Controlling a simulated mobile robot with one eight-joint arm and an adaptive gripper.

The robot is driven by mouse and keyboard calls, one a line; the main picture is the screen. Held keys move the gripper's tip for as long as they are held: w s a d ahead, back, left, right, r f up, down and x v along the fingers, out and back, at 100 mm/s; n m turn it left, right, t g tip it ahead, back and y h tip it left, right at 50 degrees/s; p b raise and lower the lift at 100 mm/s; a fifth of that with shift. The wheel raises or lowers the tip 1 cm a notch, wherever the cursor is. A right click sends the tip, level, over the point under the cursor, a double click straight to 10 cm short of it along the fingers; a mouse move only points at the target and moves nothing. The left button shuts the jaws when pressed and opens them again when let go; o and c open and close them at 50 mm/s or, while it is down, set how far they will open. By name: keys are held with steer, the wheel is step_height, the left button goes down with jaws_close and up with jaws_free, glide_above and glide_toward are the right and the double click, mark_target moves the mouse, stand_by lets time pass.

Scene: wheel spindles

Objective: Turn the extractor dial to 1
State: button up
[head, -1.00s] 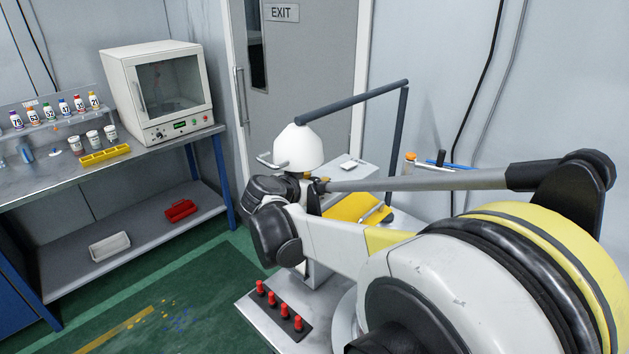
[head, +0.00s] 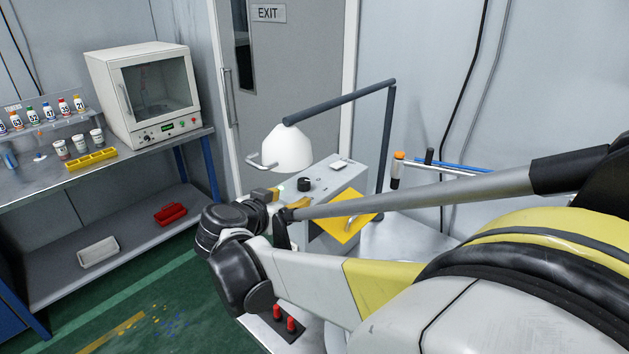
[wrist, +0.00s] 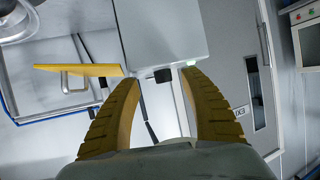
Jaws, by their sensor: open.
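The extractor dial (head: 304,184) is a small black round knob on top of a grey box (head: 345,180), beneath the white extractor hood (head: 287,148). Its markings are too small to read. My gripper (head: 285,198) has its yellow fingers spread, close to the box's near left end and just short of the dial in the head view.
The hood's jointed grey arm (head: 340,101) rises over the box. A yellow panel (head: 345,228) with a handle is on the box's near side. Red pegs (head: 285,319) stand below my arm. A bench with a white oven (head: 145,95) is at left; green floor lies between.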

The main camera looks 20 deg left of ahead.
steer(key=s, duration=0.4)
steer(key=shift+d, duration=0.15)
